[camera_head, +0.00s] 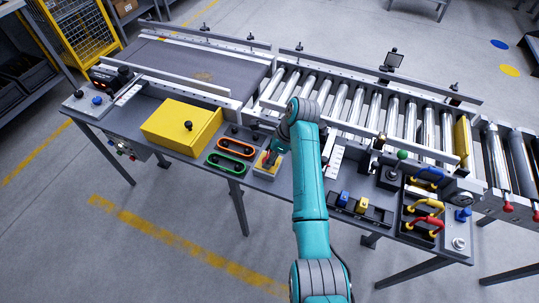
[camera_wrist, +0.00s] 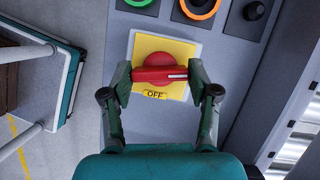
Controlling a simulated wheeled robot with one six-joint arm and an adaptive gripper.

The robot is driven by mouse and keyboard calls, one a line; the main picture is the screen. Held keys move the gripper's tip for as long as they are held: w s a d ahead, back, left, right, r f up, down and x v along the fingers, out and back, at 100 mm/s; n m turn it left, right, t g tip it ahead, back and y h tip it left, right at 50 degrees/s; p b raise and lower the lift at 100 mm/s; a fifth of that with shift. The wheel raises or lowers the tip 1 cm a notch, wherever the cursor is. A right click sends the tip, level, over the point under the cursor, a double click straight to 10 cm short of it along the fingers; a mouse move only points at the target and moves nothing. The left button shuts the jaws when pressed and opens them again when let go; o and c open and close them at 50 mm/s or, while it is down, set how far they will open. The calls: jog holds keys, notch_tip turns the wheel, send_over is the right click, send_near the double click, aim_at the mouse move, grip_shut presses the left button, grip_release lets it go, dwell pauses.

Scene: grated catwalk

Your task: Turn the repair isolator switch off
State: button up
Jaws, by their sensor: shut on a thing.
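The repair isolator switch is a red rotary knob (camera_wrist: 154,66) on a yellow square plate (camera_wrist: 180,50) in the wrist view. Its bar handle lies level across the picture, with a white mark at its right end. The word OFF (camera_wrist: 155,95) is printed on the plate below the knob. My gripper (camera_wrist: 158,77) is shut on the bar handle, one finger at each end. In the head view, the yellow plate (camera_head: 262,170) sits on the grey bench, and my gripper (camera_head: 275,156) partly hides the knob.
Blue and yellow blocks (camera_head: 352,202) and coloured handles (camera_head: 424,208) lie to the right. A roller conveyor (camera_head: 345,98) runs behind.

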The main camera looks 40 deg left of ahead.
jog(key=n+g+h, duration=0.1)
jog(key=n, duration=0.2)
jog(key=n+g+h, duration=0.1)
jog(key=n, duration=0.3)
jog(key=shift+w+a, duration=0.1)
jog(key=n+h, duration=0.1)
jog(key=n, duration=0.3)
jog(key=shift+a+g, duration=0.1)
jog(key=shift+g, duration=0.2)
jog(key=shift+n+h, duration=1)
jog(key=shift+n, duration=1)
jog(key=shift+f, duration=0.1)
jog(key=o, duration=1.2)
jog(key=shift+c, duration=0.2)
